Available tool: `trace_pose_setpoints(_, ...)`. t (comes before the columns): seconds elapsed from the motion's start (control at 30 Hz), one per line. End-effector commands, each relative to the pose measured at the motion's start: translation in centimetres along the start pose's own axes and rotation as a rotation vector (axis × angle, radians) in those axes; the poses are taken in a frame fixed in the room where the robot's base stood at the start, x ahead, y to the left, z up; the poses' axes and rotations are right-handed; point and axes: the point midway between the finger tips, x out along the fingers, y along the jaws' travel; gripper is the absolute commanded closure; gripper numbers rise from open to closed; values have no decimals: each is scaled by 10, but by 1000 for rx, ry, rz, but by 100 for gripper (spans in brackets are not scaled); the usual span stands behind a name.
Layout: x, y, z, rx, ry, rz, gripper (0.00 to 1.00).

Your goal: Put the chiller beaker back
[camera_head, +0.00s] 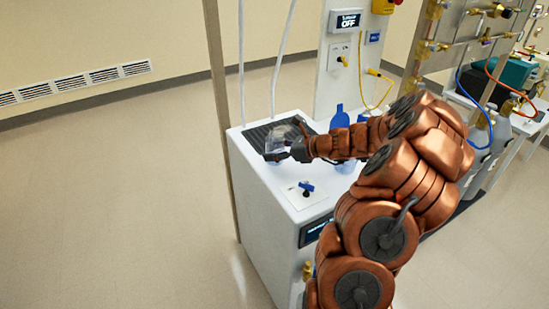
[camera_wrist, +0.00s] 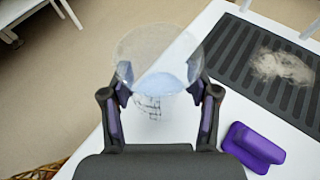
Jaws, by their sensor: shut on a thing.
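My gripper (camera_head: 282,147) is shut on a clear glass beaker (camera_head: 274,137) above the front left part of the white cabinet top. In the wrist view my gripper (camera_wrist: 157,90) has one finger on each side of the beaker (camera_wrist: 155,55). The beaker has a pale bluish content low down and dark markings on its wall. Its round rim faces the camera, and floor shows through it. A dark ribbed mat (camera_wrist: 235,65) lies to the right of the beaker. I cannot tell the gap between beaker and cabinet top.
A whitish patch (camera_wrist: 280,68) lies on the mat. A purple block-like handle (camera_wrist: 255,148) stands right of my gripper. A blue valve handle (camera_head: 306,188) is on the cabinet front top. A panel reading OFF (camera_head: 348,20) rises behind. Open floor (camera_head: 110,190) lies left.

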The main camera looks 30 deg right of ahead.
Motion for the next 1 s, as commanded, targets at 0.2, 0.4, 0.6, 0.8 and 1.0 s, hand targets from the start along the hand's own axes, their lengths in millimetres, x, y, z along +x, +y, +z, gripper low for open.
trace_pose_setpoints(0.2, 10, 0, -23, 5, 0, 2, 79)
trace_pose_setpoints(0.4, 11, 0, -27, 2, -1, 0, 79)
trace_pose_setpoints(0.6, 11, 0, -28, 2, -1, 0, 79)
trace_pose_setpoints(0.8, 12, 0, -30, 1, 0, 1, 30)
trace_pose_setpoints(1.0, 12, 0, -30, 1, 0, 1, 15)
